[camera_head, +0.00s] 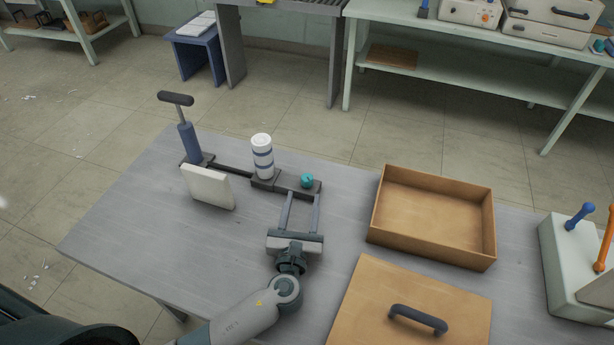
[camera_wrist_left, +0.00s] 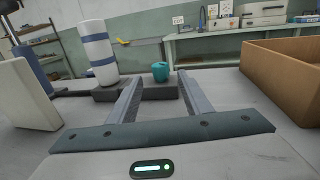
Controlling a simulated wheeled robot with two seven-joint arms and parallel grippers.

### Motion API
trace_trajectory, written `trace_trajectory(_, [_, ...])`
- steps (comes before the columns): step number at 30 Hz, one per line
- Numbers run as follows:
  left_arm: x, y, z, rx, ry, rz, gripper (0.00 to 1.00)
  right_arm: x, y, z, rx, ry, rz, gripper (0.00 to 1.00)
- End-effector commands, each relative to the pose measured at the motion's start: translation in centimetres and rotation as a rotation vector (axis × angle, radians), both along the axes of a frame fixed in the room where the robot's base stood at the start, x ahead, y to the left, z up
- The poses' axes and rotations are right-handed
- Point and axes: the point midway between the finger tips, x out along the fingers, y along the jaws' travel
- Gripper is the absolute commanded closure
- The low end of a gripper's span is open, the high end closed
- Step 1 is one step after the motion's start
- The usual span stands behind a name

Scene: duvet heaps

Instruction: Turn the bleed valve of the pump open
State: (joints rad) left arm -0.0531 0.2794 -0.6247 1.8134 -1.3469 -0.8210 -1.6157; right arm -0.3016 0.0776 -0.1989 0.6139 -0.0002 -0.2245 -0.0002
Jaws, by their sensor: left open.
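The pump stands on the grey table, with a blue cylinder and dark T-handle (camera_head: 187,130) at its left end. A white canister with blue bands (camera_head: 262,157) stands on its dark base. The teal bleed valve knob (camera_head: 307,181) sits at the base's right end. It also shows in the left wrist view (camera_wrist_left: 160,71), between and beyond my fingers. My left gripper (camera_head: 302,196) is open, its fingers pointing at the knob. Contact with the knob cannot be made out. My right gripper is not in view.
A white panel (camera_head: 208,187) stands before the pump's left part. An open cardboard box (camera_head: 437,258) lies to the right, with a handled lid (camera_head: 372,310) in front. A pale lever box (camera_head: 560,262) is at the far right. Bare table lies left of my arm.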

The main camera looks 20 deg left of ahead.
Motion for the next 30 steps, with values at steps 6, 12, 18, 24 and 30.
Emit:
trace_trajectory(6, [4.0,0.6,0.2,0.001,-0.001,0.000,0.55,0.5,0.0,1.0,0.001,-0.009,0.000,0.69])
trace_trajectory(12, [6.8,1.0,0.1,0.001,0.000,0.000,0.55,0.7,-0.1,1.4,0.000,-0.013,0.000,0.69])
trace_trajectory(18, [8.1,1.3,0.0,-0.001,0.001,-0.001,0.55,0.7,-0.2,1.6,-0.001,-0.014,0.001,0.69])
trace_trajectory(24, [8.3,1.3,0.0,-0.001,0.001,-0.001,0.55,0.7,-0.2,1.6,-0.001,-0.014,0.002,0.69])
trace_trajectory(30, [8.3,1.3,0.0,-0.001,0.001,-0.001,0.70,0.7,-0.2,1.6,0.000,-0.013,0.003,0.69])
